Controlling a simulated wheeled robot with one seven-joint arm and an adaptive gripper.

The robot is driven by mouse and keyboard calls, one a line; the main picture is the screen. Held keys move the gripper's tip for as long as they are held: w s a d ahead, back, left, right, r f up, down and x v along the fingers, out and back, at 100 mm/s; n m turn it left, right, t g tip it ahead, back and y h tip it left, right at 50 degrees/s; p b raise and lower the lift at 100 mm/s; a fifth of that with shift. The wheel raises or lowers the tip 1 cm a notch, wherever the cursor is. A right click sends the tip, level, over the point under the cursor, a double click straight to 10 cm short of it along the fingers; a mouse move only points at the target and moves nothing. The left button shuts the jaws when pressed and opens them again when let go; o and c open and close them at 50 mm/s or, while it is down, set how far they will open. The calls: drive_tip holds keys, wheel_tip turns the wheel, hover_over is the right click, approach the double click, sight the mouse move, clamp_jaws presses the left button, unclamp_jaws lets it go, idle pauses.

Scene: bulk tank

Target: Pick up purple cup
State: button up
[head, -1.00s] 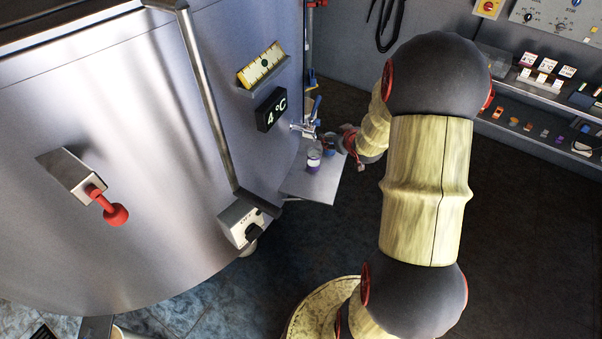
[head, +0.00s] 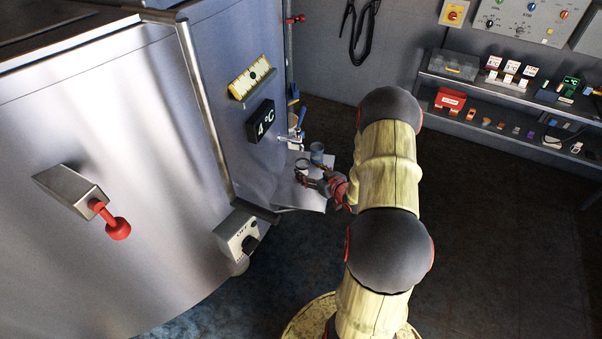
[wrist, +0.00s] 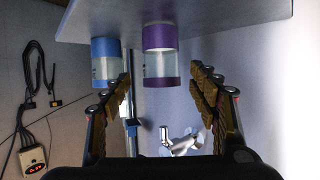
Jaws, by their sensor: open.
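The purple cup (wrist: 160,52), a clear-walled cup with purple bands, stands on a small metal shelf (wrist: 235,12); the wrist view shows it upside down. In the head view the purple cup (head: 302,165) is partly hidden by my gripper (head: 313,182). My gripper also shows in the wrist view (wrist: 160,77), open and empty. The cup appears between its two fingers, with its near part around fingertip level; I cannot tell whether they touch. A blue-banded cup (wrist: 106,62) stands beside it, outside the left finger, and in the head view (head: 317,152) behind it.
The large steel tank (head: 120,190) rises left of the shelf (head: 312,200). A tap with a blue handle (head: 299,122) sticks out of the tank close above the cups. Wall shelves (head: 500,95) with small items are at the back right. The dark floor right of my arm is clear.

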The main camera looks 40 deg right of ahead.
sight(302, 164)
drive_tip(key=b+x, duration=0.1)
drive_tip(key=x, duration=0.4)
drive_tip(key=shift+w+a+f, duration=0.1)
drive_tip(key=shift+a+f, duration=0.05)
drive_tip(key=c, duration=0.4)
drive_tip(key=c, duration=1)
drive_tip(key=shift+c, duration=0.2)
